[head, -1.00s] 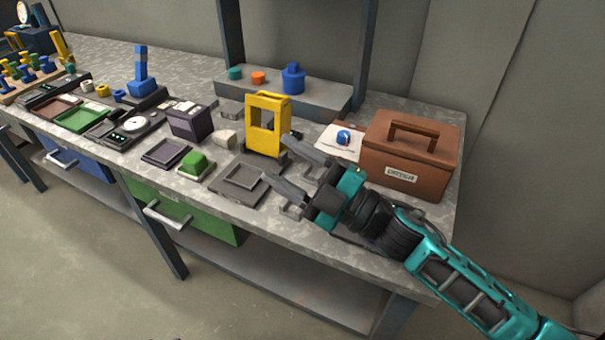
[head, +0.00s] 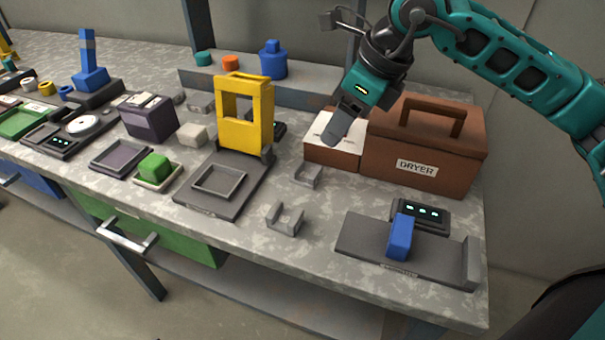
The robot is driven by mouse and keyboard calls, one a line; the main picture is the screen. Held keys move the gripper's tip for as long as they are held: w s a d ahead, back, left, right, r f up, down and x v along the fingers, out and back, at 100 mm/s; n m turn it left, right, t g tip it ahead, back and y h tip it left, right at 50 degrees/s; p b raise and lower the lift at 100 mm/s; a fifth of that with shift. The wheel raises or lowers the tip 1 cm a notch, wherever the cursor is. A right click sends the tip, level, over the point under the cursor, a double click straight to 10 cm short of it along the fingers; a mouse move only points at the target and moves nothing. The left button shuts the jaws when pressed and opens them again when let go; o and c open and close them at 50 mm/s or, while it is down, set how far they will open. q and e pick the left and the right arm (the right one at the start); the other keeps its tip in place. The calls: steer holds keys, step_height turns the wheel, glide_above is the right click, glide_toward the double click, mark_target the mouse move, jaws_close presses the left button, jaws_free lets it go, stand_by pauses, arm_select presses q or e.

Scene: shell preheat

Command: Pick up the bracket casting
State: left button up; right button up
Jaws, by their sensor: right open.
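Several small grey U-shaped pieces look like bracket castings; I cannot tell which is the one named. One (head: 285,218) stands on the bench near its front edge. A second (head: 307,175) stands just behind it, and a third (head: 200,104) is farther back on the left. My right gripper (head: 343,128) comes in from the upper right, pointing down over the white-topped box (head: 331,152) beside the dryer. Its jaws are open, and no held object shows; the fingers overlap in this view. They hide part of the box top. My left gripper is not in view.
The brown dryer (head: 423,152) with its handle is right beside my gripper. A yellow frame (head: 246,142) on a grey base stands left of it. A grey fixture with a blue block (head: 400,238) is at the front right. Bare bench shows around the front brackets.

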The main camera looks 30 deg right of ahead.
glide_above(318, 172)
steer(key=s, duration=0.1)
steer(key=f, duration=0.3)
steer(key=d+f, duration=0.1)
steer(key=f, duration=0.1)
steer(key=shift+f+b, duration=0.35)
steer(key=f, duration=0.3)
steer(key=f+b, duration=0.1)
steer(key=f, duration=0.1)
steer(key=shift+w+a, duration=0.1)
steer(key=shift+a, duration=0.2)
steer(key=shift+w+f, duration=0.1)
steer(key=shift+f, duration=0.05)
steer(key=c, duration=0.7)
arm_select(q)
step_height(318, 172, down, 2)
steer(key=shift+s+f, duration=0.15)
arm_select(e)
steer(key=shift+c, duration=0.9)
